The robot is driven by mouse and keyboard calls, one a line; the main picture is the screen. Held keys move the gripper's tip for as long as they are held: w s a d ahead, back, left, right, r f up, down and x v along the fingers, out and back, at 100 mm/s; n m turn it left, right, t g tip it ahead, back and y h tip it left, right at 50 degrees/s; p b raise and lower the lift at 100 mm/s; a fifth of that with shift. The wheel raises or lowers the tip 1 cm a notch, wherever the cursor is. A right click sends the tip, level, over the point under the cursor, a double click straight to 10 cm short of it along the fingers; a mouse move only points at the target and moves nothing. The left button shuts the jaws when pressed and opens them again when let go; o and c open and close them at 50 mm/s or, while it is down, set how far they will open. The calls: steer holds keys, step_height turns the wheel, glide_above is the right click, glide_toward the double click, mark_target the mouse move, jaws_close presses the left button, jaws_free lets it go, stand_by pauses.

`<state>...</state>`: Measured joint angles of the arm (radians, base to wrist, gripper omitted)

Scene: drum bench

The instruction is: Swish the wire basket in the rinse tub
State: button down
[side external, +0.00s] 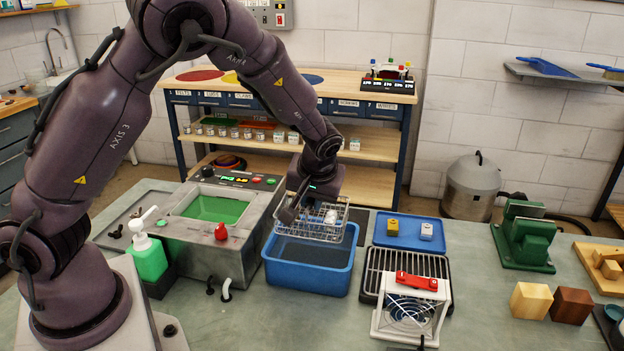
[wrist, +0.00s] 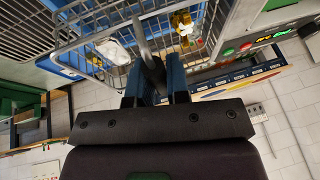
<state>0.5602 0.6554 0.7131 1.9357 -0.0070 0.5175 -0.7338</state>
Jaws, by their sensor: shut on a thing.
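The wire basket (side external: 312,222) is a silver mesh basket held over the blue rinse tub (side external: 305,277). My gripper (side external: 305,198) is shut on the basket at its left side. In the wrist view, my gripper's blue fingers (wrist: 158,88) close around the basket's handle, and the wire mesh (wrist: 95,45) spreads above them. A small whitish part (side external: 331,217) lies in the basket, and a brassy part (wrist: 183,25) also shows there in the wrist view. The basket looks level, near the tub's rim height. The tub's liquid looks dark, and I cannot tell whether the basket touches it.
Left of the tub stands a grey machine with a green bath (side external: 213,208) and a red knob (side external: 221,232). Right of it are a black drain rack (side external: 375,262), a fan (side external: 408,318) with a red part on top, and a blue tray (side external: 407,241). A green bottle (side external: 148,258) stands at left.

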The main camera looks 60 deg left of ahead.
steer(key=shift+f, duration=5.45)
steer(key=shift+r, duration=1.1)
steer(key=shift+f, duration=1.1)
steer(key=shift+r, duration=1.1)
steer(key=shift+f, duration=1.1)
